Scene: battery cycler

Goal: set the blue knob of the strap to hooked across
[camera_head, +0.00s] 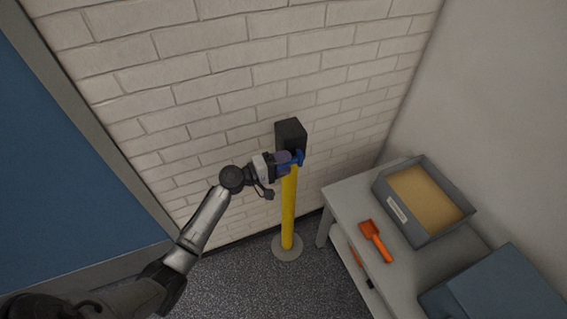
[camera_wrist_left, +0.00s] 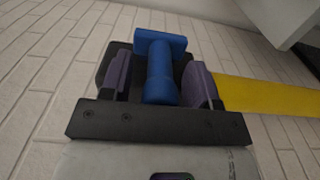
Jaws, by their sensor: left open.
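The blue knob (camera_head: 298,157) is in front of a black box (camera_head: 291,135) on the brick wall, at the top of a yellow upright (camera_head: 288,212). In the left wrist view the knob (camera_wrist_left: 160,85) is a round blue shaft with a wider crosspiece at its far end. My left gripper (camera_head: 284,161) is at the knob. Its two purple fingers (camera_wrist_left: 161,74) stand on either side of the shaft, open, with a gap visible at least on the right. The fingers partly hide the black box. A separate strap cannot be made out. My right gripper is not in view.
The yellow upright stands on a round grey base (camera_head: 287,248) on the floor. A blue panel (camera_head: 60,190) is at left.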

